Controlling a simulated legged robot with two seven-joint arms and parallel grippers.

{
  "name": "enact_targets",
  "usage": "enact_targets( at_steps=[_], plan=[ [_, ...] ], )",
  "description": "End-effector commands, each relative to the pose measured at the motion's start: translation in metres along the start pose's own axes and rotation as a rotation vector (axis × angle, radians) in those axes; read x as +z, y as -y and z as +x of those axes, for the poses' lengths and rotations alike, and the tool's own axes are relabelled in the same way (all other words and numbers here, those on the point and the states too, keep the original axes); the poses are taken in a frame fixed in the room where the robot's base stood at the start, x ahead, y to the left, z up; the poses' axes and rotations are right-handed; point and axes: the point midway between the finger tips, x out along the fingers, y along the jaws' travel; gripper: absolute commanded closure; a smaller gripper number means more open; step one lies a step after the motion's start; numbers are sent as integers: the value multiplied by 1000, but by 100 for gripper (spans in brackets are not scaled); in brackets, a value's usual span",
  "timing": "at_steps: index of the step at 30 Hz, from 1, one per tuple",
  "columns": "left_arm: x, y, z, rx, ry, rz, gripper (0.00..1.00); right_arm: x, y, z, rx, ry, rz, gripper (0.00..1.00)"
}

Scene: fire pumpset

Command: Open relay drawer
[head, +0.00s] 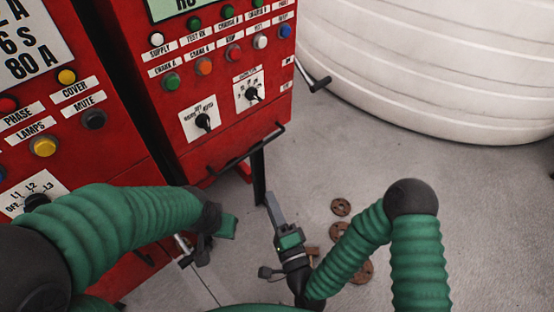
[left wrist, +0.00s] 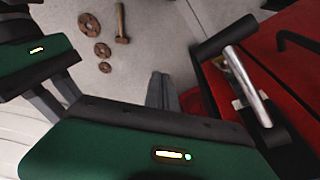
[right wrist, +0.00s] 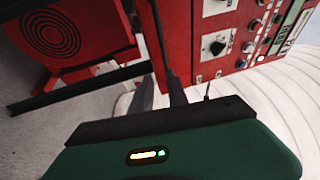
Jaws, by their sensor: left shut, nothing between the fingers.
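A red cabinet (head: 215,90) with buttons and two rotary switches has a black bar handle (head: 245,150) along its lower front edge. No label in view reads relay, and the front looks closed. My right gripper (head: 274,208) is below and in front of this handle, fingers pointing toward it. In the right wrist view its fingers (right wrist: 160,92) are apart, and a black bar (right wrist: 157,38) runs down to the gap; I cannot tell whether they touch. My left gripper (head: 218,226) is partly hidden behind my arm. Its fingers (left wrist: 162,92) are together and empty.
A second red cabinet (head: 120,150) stands at the left. A metal lever with a black grip (left wrist: 248,85) is close to my left gripper. A white ribbed tank (head: 430,70) is at the back right. Brown discs (head: 341,207) and a hammer (left wrist: 122,25) lie on the grey floor.

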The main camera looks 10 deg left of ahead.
Motion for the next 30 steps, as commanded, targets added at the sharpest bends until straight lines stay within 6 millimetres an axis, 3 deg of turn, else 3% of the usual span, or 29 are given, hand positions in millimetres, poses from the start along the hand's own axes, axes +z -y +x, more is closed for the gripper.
enact_targets(
  at_steps=[3, 7, 22, 30],
  plan=[
    [0, 0, 2, 0, -1, 0, 100, -2, 3, 1, -36, -34, 49, 80],
    [0, 0, 1, 0, -1, 0, 100, -3, 6, 20, -39, -35, 44, 80],
    [1, 0, 6, 0, -1, 0, 100, -8, 8, 143, -36, -34, 41, 80],
    [2, 0, 7, 0, -1, 0, 100, -8, 8, 167, -31, -33, 41, 80]
  ],
)
